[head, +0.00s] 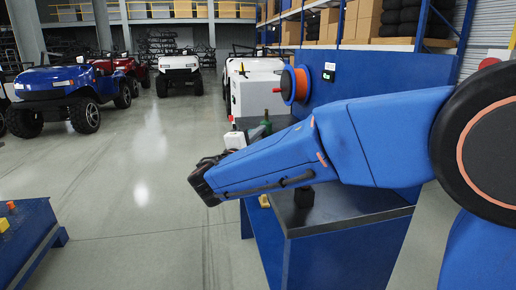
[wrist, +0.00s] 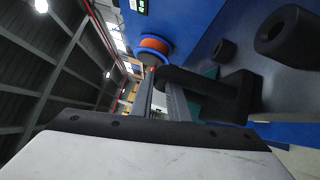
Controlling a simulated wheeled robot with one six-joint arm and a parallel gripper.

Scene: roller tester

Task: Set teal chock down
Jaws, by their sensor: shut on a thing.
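My gripper (wrist: 162,88) shows in the wrist view, with its pale grey fingers pointing away from the white hand body. It is shut on the teal chock (wrist: 210,73), which shows only as small teal patches behind and beside a dark bracket-like piece (wrist: 205,88). Most of the chock's shape is hidden. In the head view my blue forearm covers much of the area, and a small dark green-teal part (head: 266,126) shows above it, over the bench. I cannot tell whether the chock touches the bench top.
An orange reel (head: 301,84) is on the blue panel behind. Another blue bench (head: 25,235) is at left, with open floor between.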

